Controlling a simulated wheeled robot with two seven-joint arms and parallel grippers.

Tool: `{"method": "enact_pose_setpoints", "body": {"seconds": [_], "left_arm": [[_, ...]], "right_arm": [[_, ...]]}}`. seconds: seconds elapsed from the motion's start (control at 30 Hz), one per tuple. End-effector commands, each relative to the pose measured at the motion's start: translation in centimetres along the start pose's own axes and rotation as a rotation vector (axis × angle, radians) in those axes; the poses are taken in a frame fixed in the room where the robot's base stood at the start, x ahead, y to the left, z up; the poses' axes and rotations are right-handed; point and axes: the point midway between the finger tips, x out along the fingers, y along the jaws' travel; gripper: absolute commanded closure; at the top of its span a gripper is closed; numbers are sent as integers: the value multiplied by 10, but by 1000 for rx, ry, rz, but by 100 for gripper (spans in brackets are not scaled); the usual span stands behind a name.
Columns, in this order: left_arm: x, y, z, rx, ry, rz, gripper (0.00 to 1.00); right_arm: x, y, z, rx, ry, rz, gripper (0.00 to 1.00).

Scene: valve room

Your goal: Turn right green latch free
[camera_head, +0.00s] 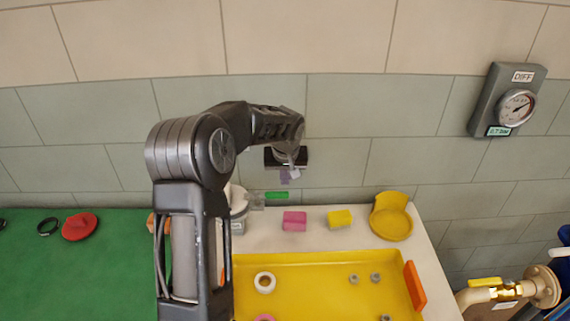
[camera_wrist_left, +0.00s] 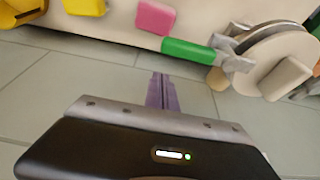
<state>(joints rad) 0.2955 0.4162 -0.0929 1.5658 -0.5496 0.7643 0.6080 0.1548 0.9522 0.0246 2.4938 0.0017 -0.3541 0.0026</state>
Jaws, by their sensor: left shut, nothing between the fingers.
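The right green latch (camera_head: 276,196) is a short green bar sticking out to the right of a pale grey round canister (camera_head: 238,205) at the back of the white table, partly hidden by my left arm. In the left wrist view the latch (camera_wrist_left: 188,52) shows in full, joined to a grey metal clamp (camera_wrist_left: 233,58) on the canister. My left gripper (camera_head: 286,177) has purple fingers, shut and empty, above and behind the latch near the wall. Its fingers (camera_wrist_left: 162,92) point toward the latch in the left wrist view, with a gap between. My right gripper is not in view.
A pink block (camera_head: 294,221), a yellow block (camera_head: 340,219) and a yellow dish (camera_head: 391,218) stand right of the latch. A yellow tray (camera_head: 330,265) holds rings and small grey parts. A gauge (camera_head: 515,107) hangs on the wall. A yellow-handled pipe valve (camera_head: 487,283) is at lower right.

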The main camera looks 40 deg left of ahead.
Motion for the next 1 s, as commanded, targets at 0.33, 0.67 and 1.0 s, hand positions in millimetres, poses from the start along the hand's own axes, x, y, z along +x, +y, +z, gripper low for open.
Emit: {"method": "enact_pose_setpoints", "body": {"seconds": [0.33,0.67,1.0], "left_arm": [[-10,0,24,1,2,1,100],[-10,0,24,2,2,1,100],[-8,10,19,54,1,20,100]], "right_arm": [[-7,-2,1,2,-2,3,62],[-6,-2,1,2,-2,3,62],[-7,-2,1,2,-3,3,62]]}}
